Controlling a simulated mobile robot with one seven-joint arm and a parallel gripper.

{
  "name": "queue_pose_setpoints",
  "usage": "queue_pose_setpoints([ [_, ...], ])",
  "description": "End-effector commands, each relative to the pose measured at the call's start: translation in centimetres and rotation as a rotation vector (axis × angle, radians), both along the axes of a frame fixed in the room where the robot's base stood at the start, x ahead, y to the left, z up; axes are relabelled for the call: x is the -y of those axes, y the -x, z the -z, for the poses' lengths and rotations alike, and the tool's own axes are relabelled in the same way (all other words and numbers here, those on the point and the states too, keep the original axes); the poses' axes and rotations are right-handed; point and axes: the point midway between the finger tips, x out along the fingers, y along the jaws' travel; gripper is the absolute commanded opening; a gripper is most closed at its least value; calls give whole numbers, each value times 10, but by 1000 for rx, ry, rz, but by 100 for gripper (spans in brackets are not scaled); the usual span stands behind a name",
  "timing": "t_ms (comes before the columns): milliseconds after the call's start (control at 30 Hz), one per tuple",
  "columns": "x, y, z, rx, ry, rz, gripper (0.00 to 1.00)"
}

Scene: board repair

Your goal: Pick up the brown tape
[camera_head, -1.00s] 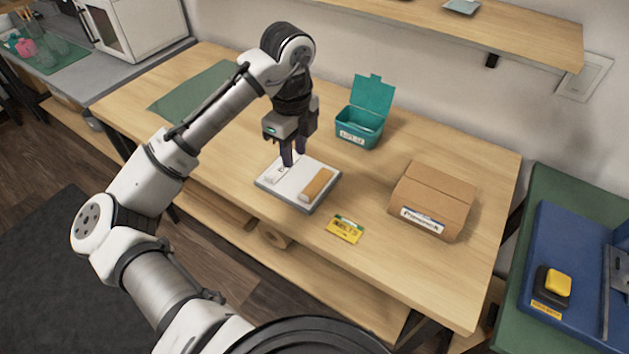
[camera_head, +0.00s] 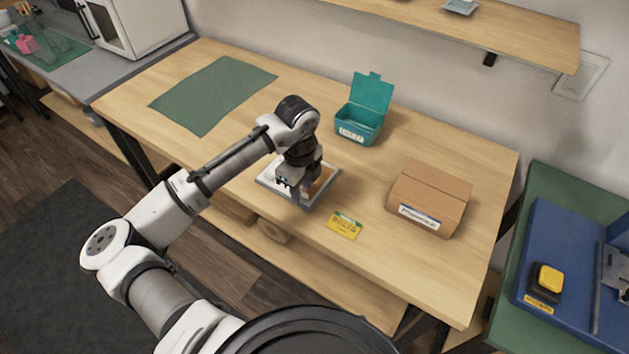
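A tan-brown flat strip (camera_head: 324,176) lies on a white board in a grey-rimmed tray (camera_head: 265,180) at the table's front middle. My gripper (camera_head: 302,194) points down over this tray and hides most of the strip. Its fingertips are low, close to the strip. I cannot tell whether they touch it or how far apart they are.
A yellow card (camera_head: 344,226) lies right of the tray. A teal open box (camera_head: 361,125) stands behind it, and a closed cardboard box (camera_head: 430,195) to the right. A green mat (camera_head: 212,95) lies empty at the left. A wall shelf (camera_head: 470,28) is above.

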Motion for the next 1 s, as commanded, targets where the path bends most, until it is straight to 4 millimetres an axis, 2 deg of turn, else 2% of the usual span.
queue_pose_setpoints([
  [167,0,0,1,0,0,0,29],
  [400,0,0,0,0,0,0,0],
  [833,0,0,0,0,0,0,0],
  [1000,0,0,-6,0,-1,0,0],
])
